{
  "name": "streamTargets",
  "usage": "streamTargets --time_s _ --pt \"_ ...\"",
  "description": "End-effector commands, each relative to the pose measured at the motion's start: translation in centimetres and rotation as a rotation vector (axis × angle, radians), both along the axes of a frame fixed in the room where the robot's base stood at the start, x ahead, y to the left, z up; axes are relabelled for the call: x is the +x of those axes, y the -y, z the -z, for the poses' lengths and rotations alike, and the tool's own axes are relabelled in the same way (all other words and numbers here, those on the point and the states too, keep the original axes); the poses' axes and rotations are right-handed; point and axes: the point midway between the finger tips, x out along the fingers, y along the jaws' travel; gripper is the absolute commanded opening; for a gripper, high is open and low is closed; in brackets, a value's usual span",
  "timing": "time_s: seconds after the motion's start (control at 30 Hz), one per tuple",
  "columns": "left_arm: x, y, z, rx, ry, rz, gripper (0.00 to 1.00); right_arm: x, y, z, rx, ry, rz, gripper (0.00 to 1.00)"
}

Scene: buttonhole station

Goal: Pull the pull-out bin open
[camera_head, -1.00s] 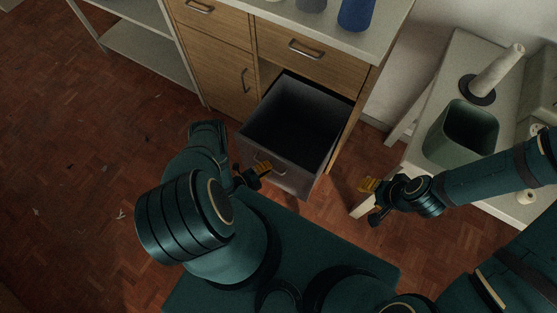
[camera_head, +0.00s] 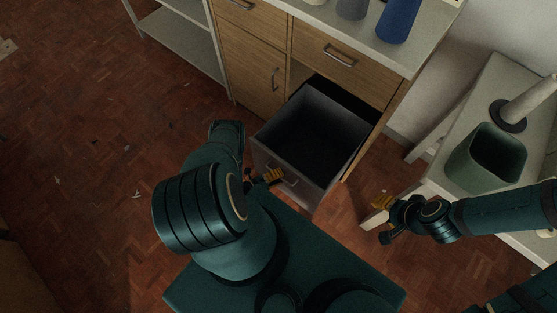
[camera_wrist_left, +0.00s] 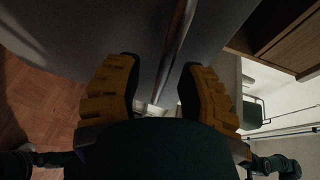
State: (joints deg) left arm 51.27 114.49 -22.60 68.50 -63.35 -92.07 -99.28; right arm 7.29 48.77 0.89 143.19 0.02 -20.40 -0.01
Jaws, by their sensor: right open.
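The grey pull-out bin (camera_head: 325,108) stands well out of the wooden cabinet, and its dark inside looks empty. Its front has a bar handle (camera_head: 291,180). My left gripper (camera_head: 273,175) is at this handle, at the left part of the bin front. In the left wrist view, the yellow fingers (camera_wrist_left: 157,88) are a little apart with the handle bar (camera_wrist_left: 176,48) running between them. The contact itself is hard to see. My right gripper (camera_head: 383,202) is open and empty, right of the bin and apart from it.
The wooden cabinet (camera_head: 252,65) has a drawer above the bin, and blue and grey containers stand on its top. A white table (camera_head: 438,180) at right carries a green bin (camera_head: 486,157) and a paper roll.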

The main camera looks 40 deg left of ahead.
Motion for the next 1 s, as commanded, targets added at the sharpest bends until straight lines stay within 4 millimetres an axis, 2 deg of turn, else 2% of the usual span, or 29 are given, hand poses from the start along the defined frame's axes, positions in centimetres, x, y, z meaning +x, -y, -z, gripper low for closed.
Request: streamTargets --time_s 0.23,0.37,0.8,1.0 --pt "-0.1 -0.2 -0.1 0.002 0.002 -0.002 0.39 0.0 0.0 0.0 0.000 0.000 0.000 0.47" --pt "-1.1 -0.7 -0.2 0.002 0.000 -0.004 0.39 0.0 0.0 0.0 0.000 0.000 0.000 0.47" --pt "-8.6 -4.1 -1.7 0.001 -0.001 -0.003 0.39 0.0 0.0 0.0 0.000 0.000 0.000 0.47" --pt "-10.3 -4.9 -2.1 0.001 0.000 -0.002 0.39 0.0 0.0 0.0 0.000 0.000 0.000 0.47"
